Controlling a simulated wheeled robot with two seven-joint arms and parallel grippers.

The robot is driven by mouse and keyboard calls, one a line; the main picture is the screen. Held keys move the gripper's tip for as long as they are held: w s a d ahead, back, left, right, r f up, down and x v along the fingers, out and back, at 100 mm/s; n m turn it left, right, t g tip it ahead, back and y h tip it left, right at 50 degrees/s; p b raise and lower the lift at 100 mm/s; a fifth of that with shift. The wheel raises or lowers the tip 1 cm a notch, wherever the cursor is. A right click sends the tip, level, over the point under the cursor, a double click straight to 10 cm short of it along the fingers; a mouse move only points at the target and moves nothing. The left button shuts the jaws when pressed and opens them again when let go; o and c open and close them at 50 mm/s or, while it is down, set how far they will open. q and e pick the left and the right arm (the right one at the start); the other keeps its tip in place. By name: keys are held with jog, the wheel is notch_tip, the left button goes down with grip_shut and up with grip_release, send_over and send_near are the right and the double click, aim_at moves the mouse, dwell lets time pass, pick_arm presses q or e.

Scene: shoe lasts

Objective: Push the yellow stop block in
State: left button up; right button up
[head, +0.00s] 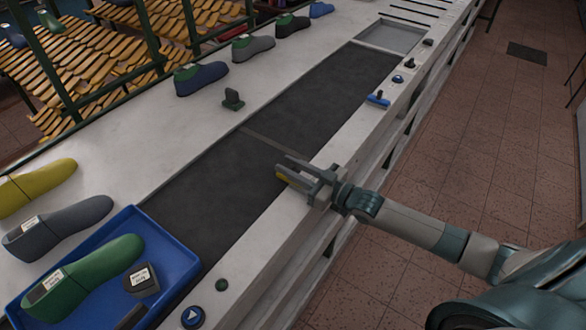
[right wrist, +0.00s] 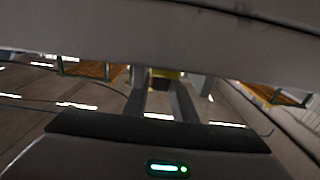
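The yellow stop block (head: 282,177) shows as a small patch at the near edge of the dark belt, beside my right gripper's fingertips. It also shows in the right wrist view (right wrist: 168,74), at the far end of the gap between the fingers, with a dark part below it. My right gripper (head: 286,170) reaches in over the white rail from the right, fingers apart. The fingers (right wrist: 164,100) partly hide the block, and I cannot tell whether they touch it. My left gripper is not in view.
A blue tray (head: 180,245) holding a green last (head: 95,275) stands at the belt's near end. Several lasts line the white bench on the left. A blue-handled tool (head: 378,98) and buttons sit on the rail. The belt (head: 330,95) beyond my gripper is clear.

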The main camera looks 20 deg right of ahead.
jog(key=shift+o, duration=1.1)
jog(key=shift+w+a, duration=0.15)
jog(key=shift+b+v, duration=0.3)
jog(key=shift+v, duration=0.65)
jog(key=b+v, duration=0.3)
jog(key=v, duration=1.2)
jog(key=shift+d+b, duration=0.25)
jog(key=shift+b, duration=0.15)
jog(key=shift+f, duration=0.1)
